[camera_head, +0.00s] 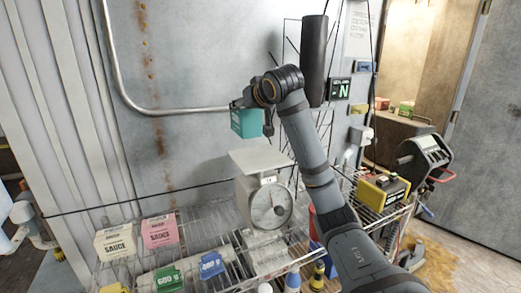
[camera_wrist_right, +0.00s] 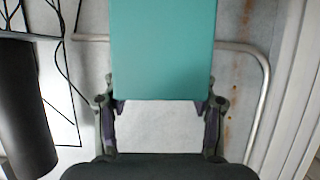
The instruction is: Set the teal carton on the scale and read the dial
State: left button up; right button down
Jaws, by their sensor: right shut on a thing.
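The teal carton (camera_head: 249,124) is held up in front of the metal wall, above the scale's weighing plate (camera_head: 261,161) and slightly to its left in the head view, with a clear gap between them. My right gripper (camera_head: 245,104) is shut on it. In the right wrist view the teal carton (camera_wrist_right: 163,50) sits between the two fingers (camera_wrist_right: 162,108). The scale (camera_head: 250,190) stands on the wire shelf, its plate empty, its round dial (camera_head: 271,206) facing me. The dial's reading is too small to make out. My left gripper is not in view.
On the wire shelf (camera_head: 205,225) stand a white sauce box (camera_head: 115,242), a pink sauce box (camera_head: 160,231), a green pack (camera_head: 169,279) and a blue pack (camera_head: 212,265). A yellow-black device (camera_head: 383,191) sits right of my right arm. A bent pipe (camera_head: 120,80) runs along the wall.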

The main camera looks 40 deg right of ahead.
jog(key=w+d+f, duration=0.1)
jog(key=d+f, duration=0.3)
jog(key=w+d+f, duration=0.1)
jog(key=d+f, duration=0.3)
jog(key=w+d+f+p, duration=0.1)
jog(key=w+d+f, duration=0.1)
jog(key=d+f, duration=0.2)
jog(key=shift+d+f, duration=0.35)
jog(key=shift+d, duration=0.1)
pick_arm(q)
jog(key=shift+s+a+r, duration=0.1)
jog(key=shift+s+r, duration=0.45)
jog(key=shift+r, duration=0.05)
